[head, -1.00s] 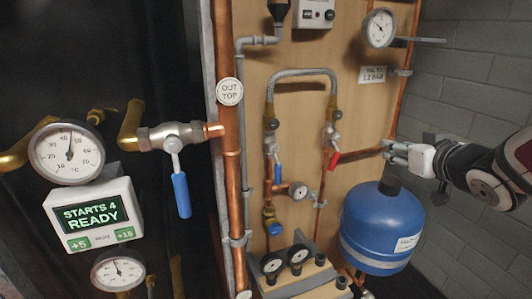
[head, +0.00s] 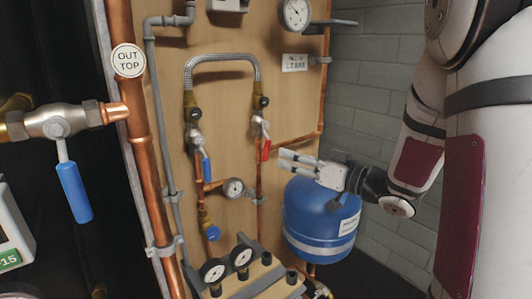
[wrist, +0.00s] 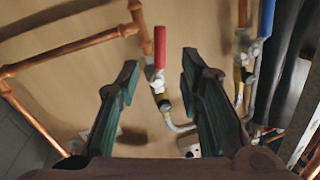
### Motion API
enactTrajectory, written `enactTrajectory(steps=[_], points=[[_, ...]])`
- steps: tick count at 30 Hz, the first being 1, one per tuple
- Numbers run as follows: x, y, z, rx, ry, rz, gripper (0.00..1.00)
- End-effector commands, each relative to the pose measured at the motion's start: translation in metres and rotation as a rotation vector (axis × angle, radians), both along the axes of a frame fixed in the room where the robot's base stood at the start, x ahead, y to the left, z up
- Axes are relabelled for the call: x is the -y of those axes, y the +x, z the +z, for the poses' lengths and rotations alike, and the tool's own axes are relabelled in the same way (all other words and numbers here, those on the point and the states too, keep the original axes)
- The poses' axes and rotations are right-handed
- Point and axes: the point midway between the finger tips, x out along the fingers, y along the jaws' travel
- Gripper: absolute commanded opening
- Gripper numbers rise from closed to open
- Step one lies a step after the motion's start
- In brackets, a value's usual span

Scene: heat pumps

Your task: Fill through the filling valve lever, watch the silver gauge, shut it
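A red lever (head: 266,149) hangs downward on the right valve of a braided hose loop (head: 222,60); a blue lever (head: 206,165) hangs on the left valve. In the wrist view the red lever (wrist: 160,46) stands between my finger lines, beyond the tips, and the blue lever (wrist: 267,17) is to the right. My gripper (head: 281,160) is open and empty, just right of and below the red lever; I see no contact. A silver-rimmed gauge (head: 295,13) is at the top, partly cut off, its reading too small to tell. A small gauge (head: 234,188) sits between the valves.
A blue tank (head: 300,218) stands below my gripper. Copper pipes (head: 293,144) run across and up the board. A larger blue-handled valve (head: 73,190) is at left. A sign (head: 295,63) hangs under the silver-rimmed gauge.

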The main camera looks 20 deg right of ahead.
Motion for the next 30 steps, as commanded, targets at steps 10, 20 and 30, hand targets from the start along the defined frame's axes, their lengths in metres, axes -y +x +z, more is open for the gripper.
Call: enactTrajectory(steps=[10, 20, 30], points=[[-0.033, 0.056, -0.001, 0.0, -0.001, 0.002, 0.34], [-0.043, 0.076, 0.0, 0.0, -0.001, -0.002, 0.34], [-0.043, 0.076, 0.0, 0.0, -0.001, -0.002, 0.09]])
